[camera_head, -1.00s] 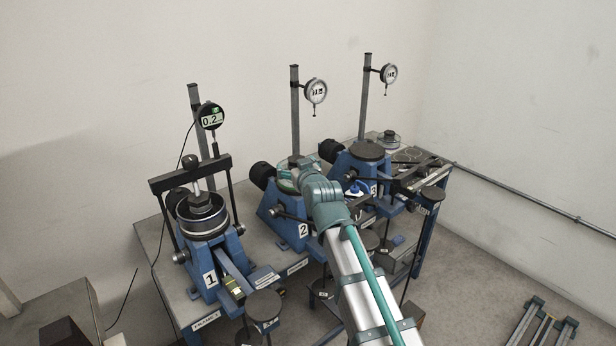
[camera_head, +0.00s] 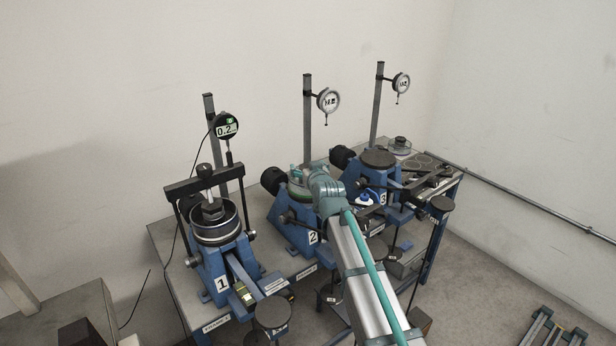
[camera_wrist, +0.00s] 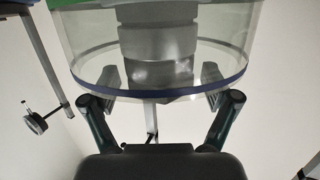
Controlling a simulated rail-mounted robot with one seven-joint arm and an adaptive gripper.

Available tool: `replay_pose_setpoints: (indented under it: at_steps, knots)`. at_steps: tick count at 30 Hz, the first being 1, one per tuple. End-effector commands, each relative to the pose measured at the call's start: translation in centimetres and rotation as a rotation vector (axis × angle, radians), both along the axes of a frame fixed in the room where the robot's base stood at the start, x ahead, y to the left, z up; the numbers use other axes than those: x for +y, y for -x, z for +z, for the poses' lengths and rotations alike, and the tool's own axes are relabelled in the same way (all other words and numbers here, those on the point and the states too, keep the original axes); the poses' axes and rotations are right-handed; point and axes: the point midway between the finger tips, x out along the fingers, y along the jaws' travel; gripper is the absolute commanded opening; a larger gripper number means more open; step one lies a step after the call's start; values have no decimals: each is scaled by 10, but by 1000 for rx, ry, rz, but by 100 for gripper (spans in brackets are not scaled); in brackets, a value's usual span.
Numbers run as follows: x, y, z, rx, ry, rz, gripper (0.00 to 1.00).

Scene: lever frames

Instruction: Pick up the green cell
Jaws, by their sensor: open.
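The green cell (camera_head: 297,192) sits on frame 2, with its green part partly hidden by my gripper (camera_head: 309,176) in the head view. In the wrist view the cell is a clear-walled cylinder (camera_wrist: 85,62) with a dark blue band near its lower edge in the picture and green at the top edge. My gripper (camera_wrist: 160,88) is open, with one finger towards each side of the cell. The finger pads show near the cell's wall; I cannot tell whether they touch it. A grey column shows through the clear wall.
Frame 1 (camera_head: 215,272) stands left, with a crossbar over its cell. Frame 3 (camera_head: 378,185) is close on the right. Dial gauges (camera_head: 328,101) hang on upright posts behind. Hanging weights (camera_head: 272,314) stand in front. A small clear dish (camera_head: 399,144) is at the back right.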

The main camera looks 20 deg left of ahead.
Motion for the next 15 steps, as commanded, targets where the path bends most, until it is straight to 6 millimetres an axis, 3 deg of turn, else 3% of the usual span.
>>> replay_pose_setpoints:
  at_steps: [5,15]
  knots:
    - [0,0,-1,0,0,0,87]
    - [0,1,-1,-1,1,0,32]
